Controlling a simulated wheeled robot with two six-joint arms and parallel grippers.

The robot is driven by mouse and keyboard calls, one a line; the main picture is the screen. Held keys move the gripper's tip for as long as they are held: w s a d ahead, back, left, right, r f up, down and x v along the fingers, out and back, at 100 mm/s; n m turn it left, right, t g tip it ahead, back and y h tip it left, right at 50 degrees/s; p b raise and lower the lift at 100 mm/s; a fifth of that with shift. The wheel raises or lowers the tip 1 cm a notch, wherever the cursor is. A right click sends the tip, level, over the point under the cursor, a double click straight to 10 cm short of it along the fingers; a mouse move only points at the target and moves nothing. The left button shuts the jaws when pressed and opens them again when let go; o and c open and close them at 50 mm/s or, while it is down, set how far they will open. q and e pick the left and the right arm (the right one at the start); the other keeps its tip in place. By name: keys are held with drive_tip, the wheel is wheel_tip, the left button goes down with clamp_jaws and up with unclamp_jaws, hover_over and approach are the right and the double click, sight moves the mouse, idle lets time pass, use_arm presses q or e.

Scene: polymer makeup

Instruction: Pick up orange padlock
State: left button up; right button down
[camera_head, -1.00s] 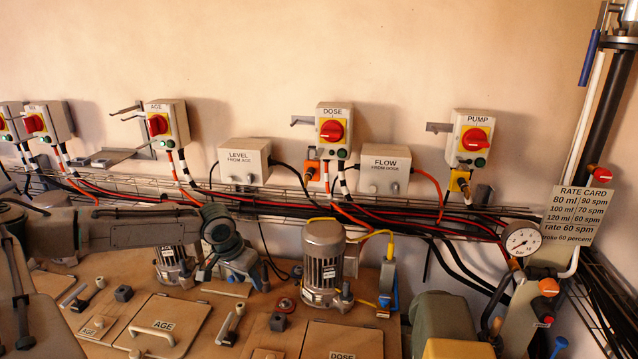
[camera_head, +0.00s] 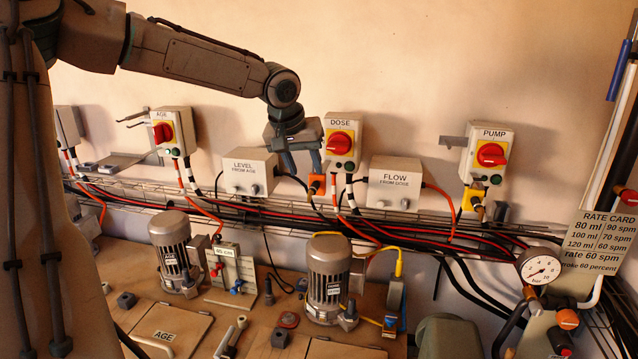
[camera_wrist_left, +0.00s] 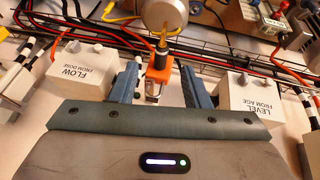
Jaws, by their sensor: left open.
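The orange padlock (camera_head: 317,186) hangs on the wall just below and left of the DOSE switch box (camera_head: 341,142). My left gripper (camera_head: 303,168) is at the wall between the LEVEL box and the DOSE switch, and its fingers partly cover the padlock's upper part. In the left wrist view the orange padlock (camera_wrist_left: 160,68) lies between the two blue-grey fingers of the left gripper (camera_wrist_left: 160,84). The fingers are open, with a gap to each side of the padlock. My right gripper is in no view.
The LEVEL box (camera_head: 249,172) and the FLOW box (camera_head: 393,182) stand close on either side. Cables run along a wire tray (camera_head: 430,228) below. A yellow padlock (camera_head: 473,197) hangs under the PUMP switch (camera_head: 488,152). A motor (camera_head: 329,280) stands on the bench below.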

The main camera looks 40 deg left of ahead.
sight(312, 187)
use_arm(q)
drive_tip(key=p+x, duration=0.1)
drive_tip(key=x, duration=0.3)
drive_tip(key=shift+a, duration=0.15)
drive_tip(key=shift+w+f+p, duration=0.2)
drive_tip(key=shift+f+p, duration=0.15)
drive_tip(key=shift+p, duration=0.1)
drive_tip(key=p+x, duration=0.2)
drive_tip(key=x, duration=0.1)
drive_tip(key=shift+w+a+f, duration=0.2)
drive_tip(key=shift+w, duration=0.05)
drive_tip(key=shift+w+f, duration=0.25)
drive_tip(key=shift+f, duration=0.15)
drive_tip(key=shift+s, duration=0.2)
drive_tip(key=shift+c, duration=0.9)
clamp_jaws()
drive_tip(key=shift+r, duration=0.1)
